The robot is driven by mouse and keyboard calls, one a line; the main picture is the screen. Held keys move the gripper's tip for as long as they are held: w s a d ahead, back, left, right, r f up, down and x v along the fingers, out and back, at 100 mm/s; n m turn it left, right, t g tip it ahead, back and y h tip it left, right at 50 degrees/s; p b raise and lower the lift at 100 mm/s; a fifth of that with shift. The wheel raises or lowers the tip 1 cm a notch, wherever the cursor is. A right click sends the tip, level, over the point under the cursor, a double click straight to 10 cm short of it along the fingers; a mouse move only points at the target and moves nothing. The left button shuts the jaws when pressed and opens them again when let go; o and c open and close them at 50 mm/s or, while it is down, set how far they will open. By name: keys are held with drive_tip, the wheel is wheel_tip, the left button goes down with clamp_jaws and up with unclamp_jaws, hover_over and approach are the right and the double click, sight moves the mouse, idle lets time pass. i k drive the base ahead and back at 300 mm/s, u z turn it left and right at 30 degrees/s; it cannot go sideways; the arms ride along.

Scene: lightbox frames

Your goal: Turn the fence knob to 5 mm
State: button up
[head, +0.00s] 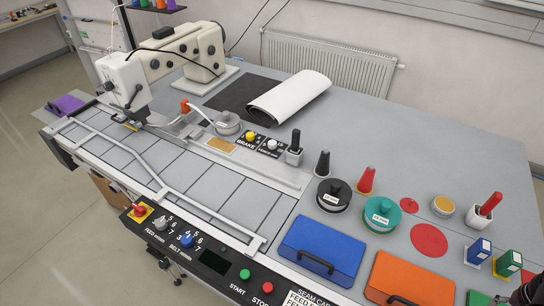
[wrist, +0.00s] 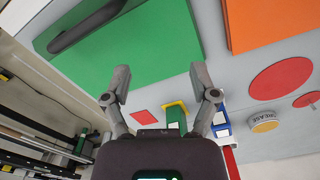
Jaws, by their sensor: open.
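No knob's label reads clearly as the fence knob. In the head view, a black plate by the long metal fence rail (head: 256,169) carries a yellow knob (head: 250,136) marked BRAKE and a white knob (head: 271,145) whose label is too small to read. The front panel has a grey knob (head: 160,222) marked FEED and a blue knob (head: 187,240) marked BELT, with numbers around them. No 5 mm setting can be read. My gripper (wrist: 161,92) is open and empty in the wrist view, far from these knobs; a dark part shows at the head view's lower right corner.
A sewing machine (head: 187,54) stands at the back left, with a white roll (head: 290,95) beside it. Black (head: 335,195) and green (head: 382,214) discs, blue (head: 322,248) and orange (head: 408,280) cases and small boxes crowd the right. A green case (wrist: 130,45) lies below my gripper.

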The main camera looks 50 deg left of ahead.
sight(272, 144)
drive_tip(key=u, duration=0.25)
drive_tip(key=k, duration=0.8)
drive_tip(key=u, duration=0.5)
drive_tip(key=k, duration=0.55)
drive_tip(key=u, duration=0.4)
drive_tip(key=i, duration=1.2)
drive_tip(key=u, duration=0.6)
